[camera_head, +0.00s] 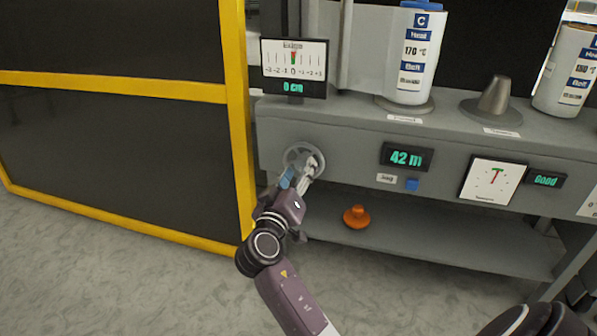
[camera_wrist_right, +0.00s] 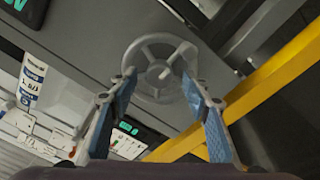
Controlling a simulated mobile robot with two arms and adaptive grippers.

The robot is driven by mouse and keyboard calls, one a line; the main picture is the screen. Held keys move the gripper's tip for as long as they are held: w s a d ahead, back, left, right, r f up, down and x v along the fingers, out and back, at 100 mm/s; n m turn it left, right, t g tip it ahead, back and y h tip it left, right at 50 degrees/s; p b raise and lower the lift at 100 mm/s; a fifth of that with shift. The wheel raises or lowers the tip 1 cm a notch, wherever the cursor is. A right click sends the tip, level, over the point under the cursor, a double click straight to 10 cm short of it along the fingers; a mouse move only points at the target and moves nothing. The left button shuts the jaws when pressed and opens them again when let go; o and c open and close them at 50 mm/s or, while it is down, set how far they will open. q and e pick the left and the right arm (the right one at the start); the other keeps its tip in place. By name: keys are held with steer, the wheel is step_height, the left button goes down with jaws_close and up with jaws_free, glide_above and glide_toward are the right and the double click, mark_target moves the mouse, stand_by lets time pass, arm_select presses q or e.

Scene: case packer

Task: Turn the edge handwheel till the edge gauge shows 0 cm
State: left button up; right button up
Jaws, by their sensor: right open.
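The edge gauge (camera_head: 293,67) stands on the machine's top left corner. Its red pointer is at the 0 mark and its green display reads 0 cm. The edge handwheel (camera_head: 291,152) is a grey spoked wheel on the machine's front face below the gauge. In the right wrist view the handwheel (camera_wrist_right: 161,50) shows with its spokes and a knob. My right gripper (camera_head: 303,172) is at the wheel in the head view; in the wrist view its blue-padded fingers (camera_wrist_right: 158,82) are apart, at either side of the wheel's lower part. Contact cannot be told. My left gripper is not in view.
A yellow-framed dark guard (camera_head: 236,130) stands close on the left. The machine front holds a 42 m display (camera_head: 406,157), a blue button (camera_head: 412,184) and a dial (camera_head: 492,180). An orange part (camera_head: 356,216) lies on the lower shelf. White rolls (camera_head: 411,55) stand on top.

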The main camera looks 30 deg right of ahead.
steer(key=v, duration=0.7)
steer(key=shift+a, duration=0.1)
